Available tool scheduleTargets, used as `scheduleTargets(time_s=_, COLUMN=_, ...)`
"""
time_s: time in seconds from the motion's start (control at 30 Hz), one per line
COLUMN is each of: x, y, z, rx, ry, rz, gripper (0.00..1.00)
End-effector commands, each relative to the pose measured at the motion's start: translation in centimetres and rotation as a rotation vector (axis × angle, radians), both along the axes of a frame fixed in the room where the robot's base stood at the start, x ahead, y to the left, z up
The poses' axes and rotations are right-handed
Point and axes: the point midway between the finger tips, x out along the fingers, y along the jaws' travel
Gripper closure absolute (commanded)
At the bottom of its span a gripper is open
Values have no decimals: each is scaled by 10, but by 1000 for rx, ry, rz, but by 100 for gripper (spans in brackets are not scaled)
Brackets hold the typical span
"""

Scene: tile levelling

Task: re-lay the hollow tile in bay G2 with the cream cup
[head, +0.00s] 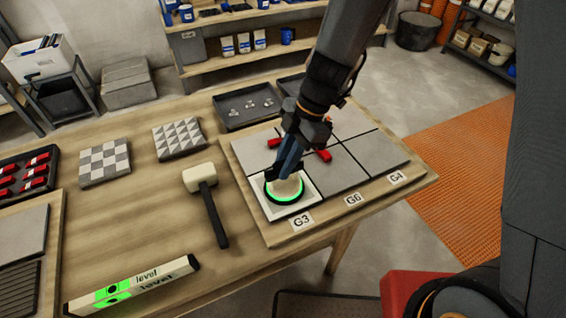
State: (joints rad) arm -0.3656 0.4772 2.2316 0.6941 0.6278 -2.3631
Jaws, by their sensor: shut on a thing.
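My gripper (284,172) points down and is shut on the cream cup (287,188), a round cream piece with a glowing green ring around its lower edge. The cup is over the pale-edged tile (300,209) at the front left of the tiled board (247,203), in the bay behind the label G3 (301,221). I cannot tell whether the cup's underside touches that tile. Labels G6 (353,199) and G4 (397,177) stand along the same front edge. No G2 label is legible. My arm hides part of the back tiles.
Red clips (324,155) sit between tiles. A mallet (206,200) lies left of the board, and a level (133,286) lies at the table's front. Two patterned tiles (105,162) (179,138) and a dark tray (248,105) are farther back. Bare wood shows between them.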

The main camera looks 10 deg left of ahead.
Motion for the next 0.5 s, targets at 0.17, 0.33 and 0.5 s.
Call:
scheduleTargets(time_s=0.17, x=0, y=0, z=8, rx=1, ry=1, rz=0, gripper=100)
scheduleTargets(time_s=0.33, x=0, y=0, z=18, rx=1, ry=0, rz=0, gripper=100)
scheduleTargets(time_s=0.5, x=0, y=0, z=27, rx=1, ry=-2, rz=0, gripper=100)
